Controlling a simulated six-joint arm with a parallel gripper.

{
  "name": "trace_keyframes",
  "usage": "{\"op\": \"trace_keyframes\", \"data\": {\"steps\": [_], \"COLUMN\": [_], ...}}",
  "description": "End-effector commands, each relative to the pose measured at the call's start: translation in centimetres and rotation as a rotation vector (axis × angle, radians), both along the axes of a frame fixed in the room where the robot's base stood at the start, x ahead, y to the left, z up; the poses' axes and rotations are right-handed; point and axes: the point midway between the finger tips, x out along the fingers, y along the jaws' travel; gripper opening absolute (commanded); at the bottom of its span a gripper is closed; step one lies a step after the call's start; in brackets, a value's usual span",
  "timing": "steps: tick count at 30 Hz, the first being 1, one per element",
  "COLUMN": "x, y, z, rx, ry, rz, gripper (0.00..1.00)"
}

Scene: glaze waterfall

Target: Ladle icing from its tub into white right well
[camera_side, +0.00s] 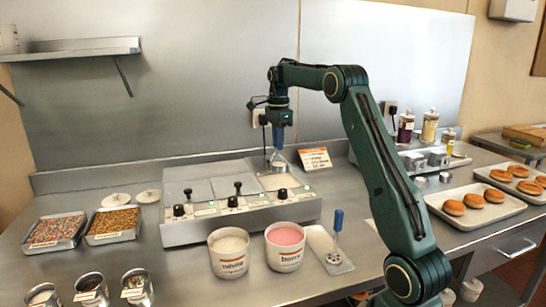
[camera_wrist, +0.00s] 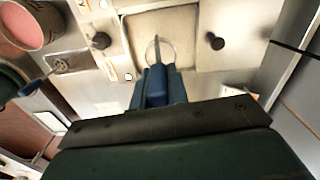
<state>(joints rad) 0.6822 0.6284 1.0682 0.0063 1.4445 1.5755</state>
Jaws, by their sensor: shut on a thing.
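My gripper (camera_side: 279,124) is shut on the blue handle of a ladle (camera_side: 279,166), which hangs upright over the right well (camera_side: 296,183) of the steel glaze unit. In the wrist view my gripper (camera_wrist: 157,95) grips the ladle (camera_wrist: 156,76), with its round bowl over the pale square well (camera_wrist: 185,32). I cannot tell whether the bowl holds icing or touches the well. The tub marked "white" (camera_side: 229,265), with off-white icing inside, stands in front of the unit. The tub marked "berry" (camera_side: 285,257), with pink icing, stands right of it.
A slotted tool with a blue handle (camera_side: 337,222) rests on a small tray right of the berry tub. Black knobs (camera_side: 233,202) line the unit's front. Sprinkle trays (camera_side: 114,224) and jars stand at left. Doughnuts on a tray (camera_side: 517,211) are at right. An orange-topped card (camera_side: 315,158) stands behind the unit.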

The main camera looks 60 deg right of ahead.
Motion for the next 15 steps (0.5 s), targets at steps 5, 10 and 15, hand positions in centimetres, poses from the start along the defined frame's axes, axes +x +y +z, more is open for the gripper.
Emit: {"op": "trace_keyframes", "data": {"steps": [5,10,15], "x": [-0.02,-0.28,-0.62], "y": [0.01,0.24,0.53], "z": [-0.45,-0.37,-0.3], "rx": [0.001,-0.024,-0.053], "ry": [0.001,-0.028,-0.064], "rz": [0.0,0.0,0.0], "gripper": [0.0,0.0,0.0]}}
